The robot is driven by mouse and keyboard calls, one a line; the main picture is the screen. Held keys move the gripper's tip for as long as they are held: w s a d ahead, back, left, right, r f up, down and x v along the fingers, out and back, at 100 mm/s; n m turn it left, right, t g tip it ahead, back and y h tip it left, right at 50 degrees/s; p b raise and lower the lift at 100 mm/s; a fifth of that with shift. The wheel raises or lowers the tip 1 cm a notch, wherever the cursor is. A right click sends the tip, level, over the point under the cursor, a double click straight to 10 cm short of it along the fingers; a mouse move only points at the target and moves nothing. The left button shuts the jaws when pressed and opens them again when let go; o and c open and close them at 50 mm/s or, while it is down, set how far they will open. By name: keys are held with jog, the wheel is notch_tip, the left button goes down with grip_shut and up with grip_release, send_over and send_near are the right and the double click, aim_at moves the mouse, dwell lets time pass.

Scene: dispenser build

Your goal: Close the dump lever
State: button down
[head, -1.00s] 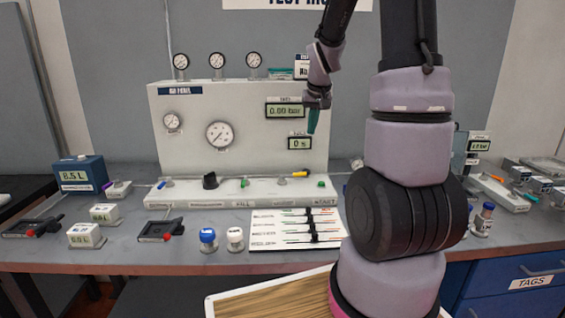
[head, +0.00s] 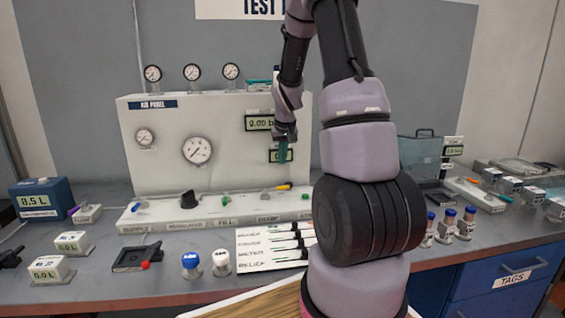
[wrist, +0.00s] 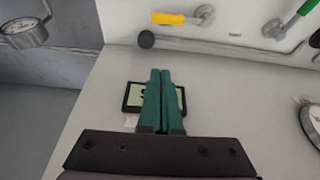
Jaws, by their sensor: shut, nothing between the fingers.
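The lever with a yellow handle (head: 284,187) sits on the ledge of the white air panel, above a label I cannot read clearly. Its handle points right from its pivot in the head view; it also shows at the top of the wrist view (wrist: 168,18). A green-handled lever (head: 227,199) is to its left, above the FILL label, and also shows in the wrist view (wrist: 305,7). My gripper (head: 283,155) is shut and empty, above the yellow handle and in front of the lower display. Its teal fingers (wrist: 160,74) are together, apart from both levers.
The air panel (head: 165,170) carries gauges, displays and a black knob (head: 188,199). White and blue capped bottles (head: 191,264), a label board (head: 262,250) and small display boxes stand on the bench in front.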

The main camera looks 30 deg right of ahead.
aim_at(281, 172)
jog(key=x, duration=0.7)
jog(key=shift+f, duration=0.25)
jog(key=shift+s+a+f, duration=0.1)
jog(key=shift+s, duration=0.45)
jog(key=shift+s+a+f, duration=0.1)
jog(key=shift+s+a, duration=0.05)
jog(key=shift+s, duration=0.4)
jog(key=shift+s+a+f, duration=0.15)
jog(key=shift+s+f, duration=0.05)
jog(key=shift+s, duration=0.5)
jog(key=shift+a, duration=0.1)
jog(key=shift+s, duration=0.1)
